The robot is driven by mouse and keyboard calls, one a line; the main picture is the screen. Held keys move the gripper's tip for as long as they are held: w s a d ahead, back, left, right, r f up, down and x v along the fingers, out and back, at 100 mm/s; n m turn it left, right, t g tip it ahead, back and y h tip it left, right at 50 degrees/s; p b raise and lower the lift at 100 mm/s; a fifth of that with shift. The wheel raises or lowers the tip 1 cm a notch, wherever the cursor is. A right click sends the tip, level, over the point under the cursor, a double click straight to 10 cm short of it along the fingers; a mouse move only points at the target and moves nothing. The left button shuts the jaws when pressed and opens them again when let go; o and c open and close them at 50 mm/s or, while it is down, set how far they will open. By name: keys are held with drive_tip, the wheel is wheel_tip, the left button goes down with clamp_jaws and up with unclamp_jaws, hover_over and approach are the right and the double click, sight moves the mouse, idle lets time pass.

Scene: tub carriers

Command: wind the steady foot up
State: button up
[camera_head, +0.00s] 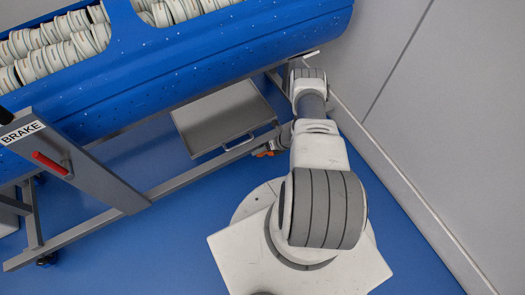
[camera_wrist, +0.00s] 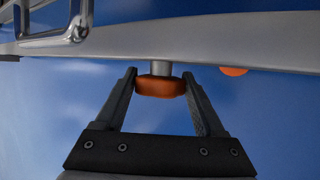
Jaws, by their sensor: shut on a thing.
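The steady foot shows as an orange knob (camera_wrist: 160,87) on a short grey metal stem, under a grey frame rail (camera_wrist: 200,58) in the wrist view. My gripper (camera_wrist: 160,76) has one finger on each side of the knob and is shut on it. The foot's lower end is not visible. In the head view, a small orange part (camera_head: 264,152) shows by the lower frame beside my arm's end. My arm hides most of that spot, and I cannot tell if it is the same knob.
A blue tub (camera_head: 190,70) holding pale ribbed rolls sits on the grey carrier frame. A grey tray (camera_head: 225,115) hangs below it. A red-handled lever (camera_head: 50,163) stands by a BRAKE label (camera_head: 22,132). A grey wall (camera_head: 440,130) is close on the right. A second orange spot (camera_wrist: 233,71) lies right of the knob.

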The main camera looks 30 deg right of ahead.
drive_tip(key=shift+d+f+m+y, duration=0.1)
drive_tip(key=shift+m+y, duration=0.05)
drive_tip(key=shift+y, duration=0.5)
drive_tip(key=shift+d+f+m+y, duration=0.1)
drive_tip(key=shift+m+y, duration=0.05)
drive_tip(key=shift+y, duration=0.5)
drive_tip(key=shift+r, duration=0.1)
drive_tip(key=shift+y, duration=0.3)
drive_tip(key=o, duration=1.3)
drive_tip(key=shift+a, duration=0.1)
drive_tip(key=shift+o, duration=0.2)
drive_tip(key=p+v, duration=0.4)
drive_tip(key=v, duration=1.3)
drive_tip(key=shift+r+p, duration=0.2)
drive_tip(key=shift+p, duration=0.15)
drive_tip(key=shift+s, duration=0.15)
